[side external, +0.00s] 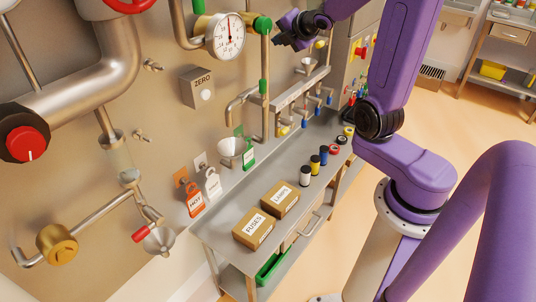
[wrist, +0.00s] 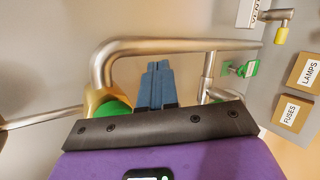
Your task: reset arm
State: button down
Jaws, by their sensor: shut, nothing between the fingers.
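My gripper (side external: 282,38) is at the top of the side external view, in front of the wall panel and just right of the round dial gauge (side external: 227,37). In the wrist view my gripper (wrist: 158,66) shows two blue fingers side by side, shut and empty. A bent metal pipe (wrist: 180,45) runs behind the fingers. A green round part (wrist: 112,110) shows beside them, partly hidden by the dark wrist edge. In the side view a green knob (side external: 262,25) sits between the gauge and my gripper. I cannot tell whether my gripper touches anything.
Below stands a grey bench (side external: 222,226) with boxes marked FUSES (side external: 254,228) and LAMPS (side external: 280,198) and several small jars. Pipes, a ZERO box (side external: 198,87), a funnel (side external: 232,150) and a red knob (side external: 28,143) crowd the wall. The floor (side external: 460,125) at right is open.

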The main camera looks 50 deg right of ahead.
jog(key=s+a+f+m+g+y, duration=0.2)
jog(key=s+a+f, duration=0.15)
jog(key=a, duration=0.55)
jog(key=s+a+f+m+g+y, duration=0.2)
jog(key=s+a+g, duration=0.15)
jog(key=a, duration=0.55)
jog(key=s+a+f+m+g, duration=0.1)
jog(key=s+a+g, duration=0.1)
jog(key=s, duration=1)
jog(key=s+a+f+m+g, duration=0.1)
jog(key=s+a+f+g, duration=0.1)
jog(key=s, duration=1)
jog(key=shift+s+a+g, duration=0.15)
jog(key=shift+a+g, duration=0.6)
jog(key=shift+a, duration=0.2)
